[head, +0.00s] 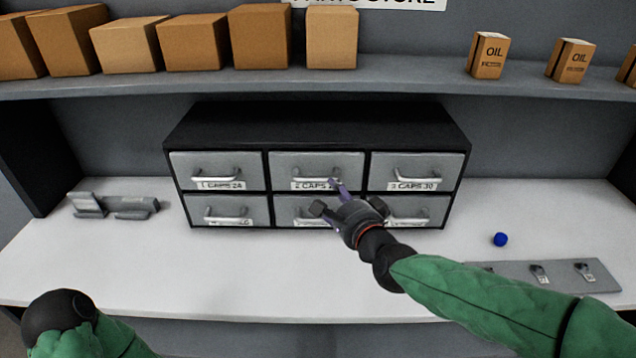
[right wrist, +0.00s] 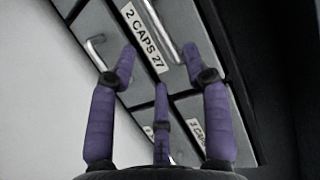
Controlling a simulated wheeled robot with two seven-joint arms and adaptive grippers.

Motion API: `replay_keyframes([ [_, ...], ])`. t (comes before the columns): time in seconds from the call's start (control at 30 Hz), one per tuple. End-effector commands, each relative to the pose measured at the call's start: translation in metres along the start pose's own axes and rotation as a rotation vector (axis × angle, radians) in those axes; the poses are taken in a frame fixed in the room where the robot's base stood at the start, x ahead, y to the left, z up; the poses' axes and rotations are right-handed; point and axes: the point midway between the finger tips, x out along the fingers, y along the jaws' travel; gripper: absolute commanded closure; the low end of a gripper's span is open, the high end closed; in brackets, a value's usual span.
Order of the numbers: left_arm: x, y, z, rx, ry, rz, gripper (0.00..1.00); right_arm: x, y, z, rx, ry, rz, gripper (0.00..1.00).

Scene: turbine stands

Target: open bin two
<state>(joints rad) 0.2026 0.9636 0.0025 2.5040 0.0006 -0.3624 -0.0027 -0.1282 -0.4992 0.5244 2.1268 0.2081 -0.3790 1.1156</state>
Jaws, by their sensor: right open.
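Bin two is the top middle grey drawer (head: 290,165) of the black cabinet, labelled "2 CAPS 27", and it looks shut. In the right wrist view its label (right wrist: 145,38) and its silver bar handle (right wrist: 166,32) are close. My right gripper (head: 338,195) is in front of the middle column, covering part of the label and of the drawer below. In the right wrist view its purple fingers (right wrist: 158,65) are open and empty, pointing at the handle. The handle lies between and beyond the tips; contact cannot be told. My left gripper is out of view.
The black cabinet (head: 315,125) holds several other drawers, all looking shut. A shelf (head: 400,82) with boxes runs above. A grey holder (head: 112,205) lies left, a blue ball (head: 500,239) and grey plate (head: 560,273) right. The front of the white counter (head: 200,275) is clear.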

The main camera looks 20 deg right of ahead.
Motion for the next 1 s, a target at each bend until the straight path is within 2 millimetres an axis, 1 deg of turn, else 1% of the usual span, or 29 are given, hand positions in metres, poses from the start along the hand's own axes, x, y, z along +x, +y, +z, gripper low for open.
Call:
replay_keyframes([
  [0.03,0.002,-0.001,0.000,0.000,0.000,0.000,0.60,0.009,0.003,0.000,-0.001,0.000,0.003,0.51],
  [0.3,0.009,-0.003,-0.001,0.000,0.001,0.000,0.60,0.050,0.003,0.000,-0.001,-0.001,0.004,0.51],
  [0.5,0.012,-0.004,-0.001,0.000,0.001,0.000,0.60,0.074,0.002,0.000,-0.001,-0.001,0.003,0.51],
  [0.7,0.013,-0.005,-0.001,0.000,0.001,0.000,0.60,0.086,0.002,0.000,-0.001,-0.001,0.002,0.51],
  [1.0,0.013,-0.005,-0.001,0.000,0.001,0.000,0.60,0.088,0.001,0.000,-0.001,-0.001,0.002,0.51],
])
